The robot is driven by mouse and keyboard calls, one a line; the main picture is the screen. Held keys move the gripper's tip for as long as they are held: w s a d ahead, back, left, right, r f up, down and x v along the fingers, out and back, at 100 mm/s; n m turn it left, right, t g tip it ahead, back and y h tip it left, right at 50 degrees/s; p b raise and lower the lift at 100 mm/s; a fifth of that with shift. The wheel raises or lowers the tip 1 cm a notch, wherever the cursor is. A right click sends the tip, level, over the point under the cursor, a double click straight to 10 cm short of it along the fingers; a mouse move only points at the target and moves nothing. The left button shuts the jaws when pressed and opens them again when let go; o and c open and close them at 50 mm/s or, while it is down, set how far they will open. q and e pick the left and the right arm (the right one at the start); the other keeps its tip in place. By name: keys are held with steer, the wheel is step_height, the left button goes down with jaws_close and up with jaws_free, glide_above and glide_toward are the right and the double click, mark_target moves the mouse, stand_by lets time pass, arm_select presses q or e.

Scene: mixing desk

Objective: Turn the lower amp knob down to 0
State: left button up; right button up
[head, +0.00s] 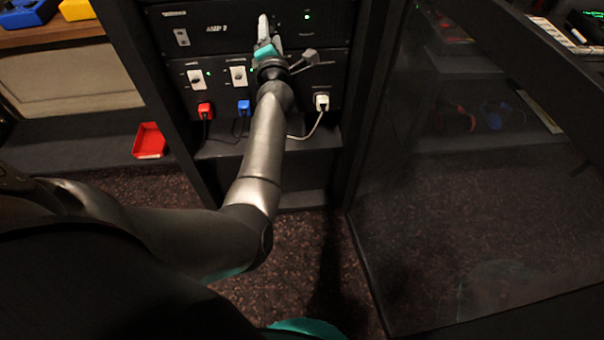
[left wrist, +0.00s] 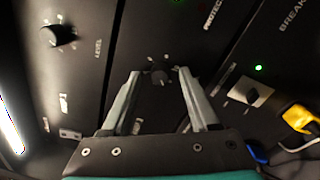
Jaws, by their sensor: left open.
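The lower amp (head: 232,40) is a black rack panel in the head view, with a green light at its upper right. Its knob (left wrist: 159,75) is a small dark dial with tick marks in the left wrist view; my gripper hides it in the head view. My left gripper (head: 269,27) is in front of this panel. In the left wrist view my left gripper (left wrist: 158,72) is open, its fingertips on either side of the knob. I cannot tell whether they touch it. The knob's pointer is too dark to read. My right gripper is not in view.
Another black knob (left wrist: 58,36) is on the neighbouring panel marked LEVEL. Below the amp is a breaker panel (head: 218,90) with white switches, green lights, and red, blue and white plugs (head: 322,102). A red tray (head: 149,140) lies left of the rack. A dark glass door (head: 450,170) stands right.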

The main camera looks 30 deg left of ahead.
arm_select(q)
steer(key=m, duration=1.2)
steer(key=shift+m+h, duration=0.3)
steer(key=shift+h, duration=0.1)
steer(key=m+b, duration=0.1)
steer(key=m, duration=0.3)
steer(key=shift+m+b, duration=1.35)
steer(key=shift+m, duration=1.15)
steer(key=p+v, duration=0.7)
steer(key=v, duration=0.9)
steer(key=s+d+f+m+g+h+p, duration=0.1)
steer(key=s+d+f+m+h+p, duration=0.1)
steer(key=f, duration=0.8)
steer(key=s+d+f+m+g+h+p, duration=0.1)
steer(key=s+d+f+m+h, duration=0.3)
steer(key=d+f, duration=0.4)
steer(key=shift+f+m+g+h+p, duration=0.4)
steer(key=shift+f+m+h+p, duration=0.4)
steer(key=shift+f+h, duration=0.35)
steer(key=shift+s+r, duration=0.1)
